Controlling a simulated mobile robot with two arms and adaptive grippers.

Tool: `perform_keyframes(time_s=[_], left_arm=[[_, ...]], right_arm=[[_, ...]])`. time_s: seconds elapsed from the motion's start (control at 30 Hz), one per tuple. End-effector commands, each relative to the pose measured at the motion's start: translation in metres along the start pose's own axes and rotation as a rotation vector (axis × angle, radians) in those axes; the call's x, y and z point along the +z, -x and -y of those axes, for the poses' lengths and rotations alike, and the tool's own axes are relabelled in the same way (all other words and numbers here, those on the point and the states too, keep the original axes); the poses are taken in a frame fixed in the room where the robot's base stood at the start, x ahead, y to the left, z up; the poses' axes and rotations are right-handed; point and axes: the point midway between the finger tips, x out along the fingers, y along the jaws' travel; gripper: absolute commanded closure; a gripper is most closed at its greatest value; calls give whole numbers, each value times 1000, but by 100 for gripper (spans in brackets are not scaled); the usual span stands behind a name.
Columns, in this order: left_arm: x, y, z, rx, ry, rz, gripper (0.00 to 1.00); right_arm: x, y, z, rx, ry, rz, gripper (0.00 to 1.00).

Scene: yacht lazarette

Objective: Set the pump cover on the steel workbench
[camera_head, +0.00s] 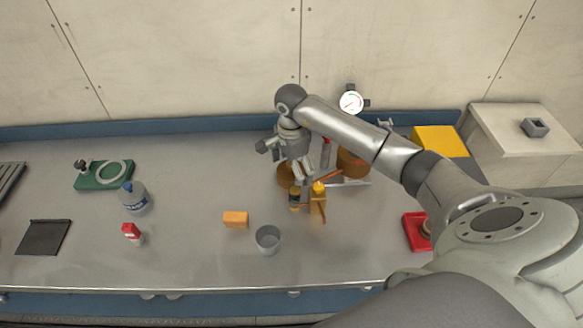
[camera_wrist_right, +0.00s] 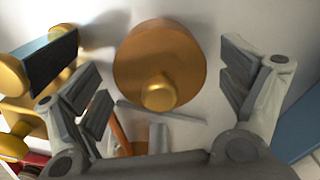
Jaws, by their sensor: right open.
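A round bronze-brown piece with a brass knob, which I take to be the pump cover (camera_wrist_right: 150,52), lies between my spread right fingers in the right wrist view. In the head view the pump cover (camera_head: 285,175) is partly hidden behind my right gripper (camera_head: 297,166). It appears to rest on the steel workbench (camera_head: 200,200). My right gripper is open above or around it, and it also shows in the wrist view (camera_wrist_right: 165,105). I cannot tell whether the fingers touch the cover. My left gripper is not in view.
A grey cup (camera_head: 268,239) and an orange block (camera_head: 236,219) are in front. The bench's left-centre is fairly clear. A wall runs behind.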

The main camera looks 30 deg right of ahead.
Motion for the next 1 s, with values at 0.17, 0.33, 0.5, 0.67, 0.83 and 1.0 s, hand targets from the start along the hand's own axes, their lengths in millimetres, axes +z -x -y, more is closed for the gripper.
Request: perform_keyframes(time_s=[0.17,0.33,0.5,0.67,0.83,1.0], left_arm=[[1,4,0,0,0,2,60],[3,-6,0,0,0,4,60],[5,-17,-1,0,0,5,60],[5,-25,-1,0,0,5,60],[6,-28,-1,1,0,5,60],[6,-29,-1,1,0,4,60]], right_arm=[[0,4,0,0,0,1,7],[-1,25,2,-7,1,-1,7],[0,63,2,-8,1,-1,7],[0,95,1,-5,0,0,7],[0,116,1,-2,0,0,7],[0,123,0,0,0,0,7]])
